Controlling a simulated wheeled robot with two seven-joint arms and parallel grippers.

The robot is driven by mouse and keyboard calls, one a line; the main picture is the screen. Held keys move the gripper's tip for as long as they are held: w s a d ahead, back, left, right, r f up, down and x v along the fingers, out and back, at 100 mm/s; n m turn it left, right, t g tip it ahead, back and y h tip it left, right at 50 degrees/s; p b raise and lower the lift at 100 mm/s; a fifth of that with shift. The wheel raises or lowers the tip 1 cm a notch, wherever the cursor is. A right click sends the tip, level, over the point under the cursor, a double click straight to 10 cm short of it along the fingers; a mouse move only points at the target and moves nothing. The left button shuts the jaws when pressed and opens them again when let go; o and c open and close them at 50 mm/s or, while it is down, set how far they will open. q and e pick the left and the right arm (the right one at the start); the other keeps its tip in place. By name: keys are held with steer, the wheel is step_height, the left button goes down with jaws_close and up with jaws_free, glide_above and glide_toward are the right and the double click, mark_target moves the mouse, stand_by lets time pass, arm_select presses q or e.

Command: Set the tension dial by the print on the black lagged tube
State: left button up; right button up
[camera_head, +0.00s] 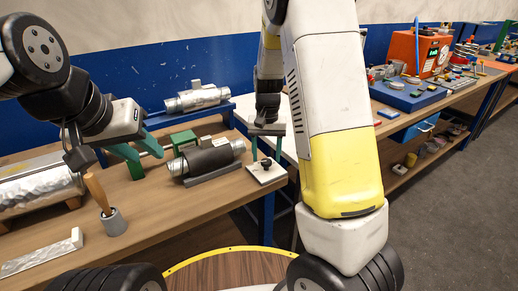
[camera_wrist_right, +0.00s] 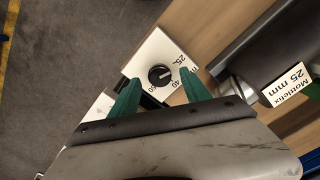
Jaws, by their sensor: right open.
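The black lagged tube (camera_head: 207,160) lies on the wooden bench in the head view. In the right wrist view its white label (camera_wrist_right: 293,86) reads "Mottlefix 25 mm". The tension dial (camera_wrist_right: 160,75) is a black knob on a white plate (camera_wrist_right: 146,54) printed with 25, 40 and another number partly hidden. A pale mark on the knob points right; I cannot tell which number it meets. My right gripper (camera_wrist_right: 160,91) is open, its green fingers either side of the knob and apart from it.
A silver duct (camera_head: 197,98) lies on a blue stand behind. A wooden-handled tool stands in a grey cup (camera_head: 114,222) at front left, near a flat metallic strip (camera_head: 42,254). An orange machine (camera_head: 420,52) stands on the right bench among small parts.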

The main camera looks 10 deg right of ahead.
mark_target(266, 161)
step_height(266, 161, up, 6)
stand_by(0.5)
